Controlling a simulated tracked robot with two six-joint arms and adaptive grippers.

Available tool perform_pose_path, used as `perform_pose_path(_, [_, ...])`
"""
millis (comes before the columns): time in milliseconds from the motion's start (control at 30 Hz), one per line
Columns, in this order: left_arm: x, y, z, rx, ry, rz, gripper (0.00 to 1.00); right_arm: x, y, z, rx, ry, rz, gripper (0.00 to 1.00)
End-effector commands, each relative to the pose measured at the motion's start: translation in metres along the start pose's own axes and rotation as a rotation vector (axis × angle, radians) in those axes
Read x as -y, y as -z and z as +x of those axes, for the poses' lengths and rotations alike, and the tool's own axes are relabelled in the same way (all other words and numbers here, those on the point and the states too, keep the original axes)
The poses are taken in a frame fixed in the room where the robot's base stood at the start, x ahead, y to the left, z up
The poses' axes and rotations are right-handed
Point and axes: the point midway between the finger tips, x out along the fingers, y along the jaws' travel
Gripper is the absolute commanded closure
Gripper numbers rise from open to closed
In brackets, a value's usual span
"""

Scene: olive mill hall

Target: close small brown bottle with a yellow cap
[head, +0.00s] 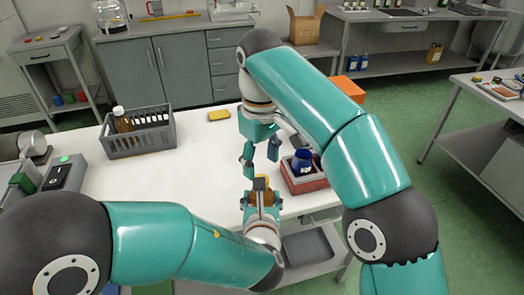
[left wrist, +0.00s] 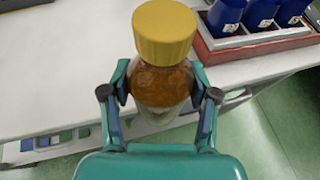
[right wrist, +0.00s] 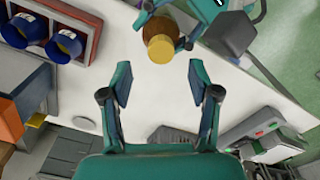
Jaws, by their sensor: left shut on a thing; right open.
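My left gripper (head: 262,197) is shut on the small brown bottle (left wrist: 162,84) and holds it upright near the table's front edge. The yellow cap (left wrist: 165,30) sits on top of the bottle's neck; I cannot tell how tightly. The cap also shows in the head view (head: 262,182) and the right wrist view (right wrist: 161,48), with part of the bottle (right wrist: 170,20) behind it. My right gripper (head: 261,160) is open and empty, just above and behind the cap in the head view. In the right wrist view the cap lies beyond my open fingertips (right wrist: 160,85), apart from them.
A yellow sponge-like block (head: 219,115) lies at the back. The table's middle is clear.

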Motion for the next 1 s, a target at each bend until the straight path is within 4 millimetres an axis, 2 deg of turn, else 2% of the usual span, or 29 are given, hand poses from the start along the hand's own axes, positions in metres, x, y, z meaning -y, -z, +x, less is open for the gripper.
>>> perform_pose_path(200, [0.000,-0.001,0.000,0.003,0.000,-0.001,1.00,-0.001,0.002,-0.018,-0.002,-0.002,0.001,0.39])
perform_pose_path(367, [0.000,-0.001,0.000,0.003,0.000,-0.001,1.00,0.000,0.001,-0.024,-0.001,-0.001,0.000,0.39])
perform_pose_path(1000, [0.000,-0.001,0.000,0.003,0.000,-0.001,1.00,-0.002,0.000,-0.025,-0.001,-0.002,0.001,0.39])
